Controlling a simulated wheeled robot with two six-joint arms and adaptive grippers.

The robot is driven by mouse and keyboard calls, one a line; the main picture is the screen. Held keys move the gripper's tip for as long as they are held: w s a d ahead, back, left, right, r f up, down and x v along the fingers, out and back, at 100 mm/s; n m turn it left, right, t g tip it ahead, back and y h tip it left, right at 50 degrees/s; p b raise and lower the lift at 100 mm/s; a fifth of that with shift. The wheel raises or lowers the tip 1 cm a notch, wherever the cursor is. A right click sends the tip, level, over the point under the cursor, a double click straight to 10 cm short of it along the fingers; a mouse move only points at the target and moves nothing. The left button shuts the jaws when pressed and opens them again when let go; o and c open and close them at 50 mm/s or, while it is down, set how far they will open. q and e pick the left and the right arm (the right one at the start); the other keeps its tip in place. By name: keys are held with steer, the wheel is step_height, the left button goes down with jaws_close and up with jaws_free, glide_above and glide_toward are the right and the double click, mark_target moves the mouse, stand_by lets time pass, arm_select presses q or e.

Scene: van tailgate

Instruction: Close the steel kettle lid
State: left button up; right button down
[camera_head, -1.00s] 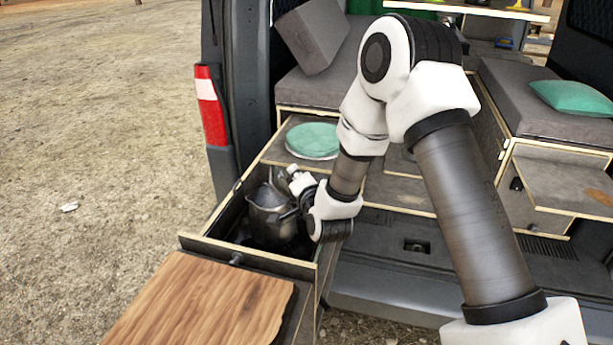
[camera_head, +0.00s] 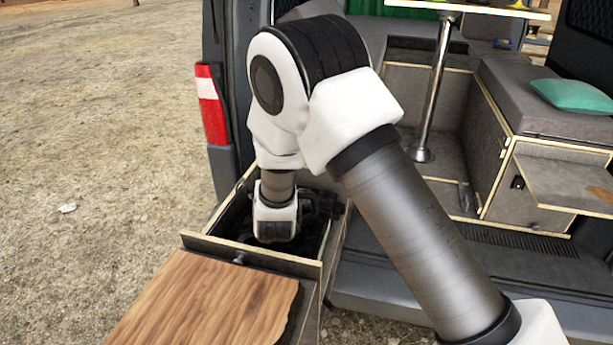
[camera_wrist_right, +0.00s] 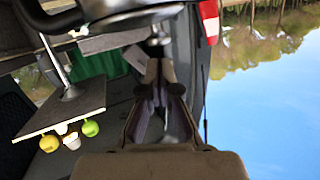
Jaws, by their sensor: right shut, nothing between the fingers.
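The steel kettle stood in the open drawer (camera_head: 222,247); in the head view my right arm now covers the place where it stood, so its lid cannot be seen there. In the right wrist view a dark, shiny rounded metal part (camera_wrist_right: 115,9), likely the kettle, shows at the top edge, close to the fingertips. Whether its lid is open or shut cannot be told. My right gripper (camera_wrist_right: 160,68) is shut and empty, beside that metal part; any contact is unclear. My left gripper is out of view.
A wooden board (camera_head: 205,300) lies in front of the drawer. The drawer walls closely surround my right wrist. The van's tail light (camera_head: 211,105) is to the left. A table pole (camera_head: 437,95) and a grey bench (camera_head: 535,100) with a green cushion (camera_head: 573,96) are behind.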

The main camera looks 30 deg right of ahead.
steer(key=shift+w+a+f+b, duration=0.25)
steer(key=shift+a+f+b, duration=0.1)
steer(key=shift+f+b, duration=0.2)
steer(key=shift+a+f, duration=0.1)
stand_by(0.3)
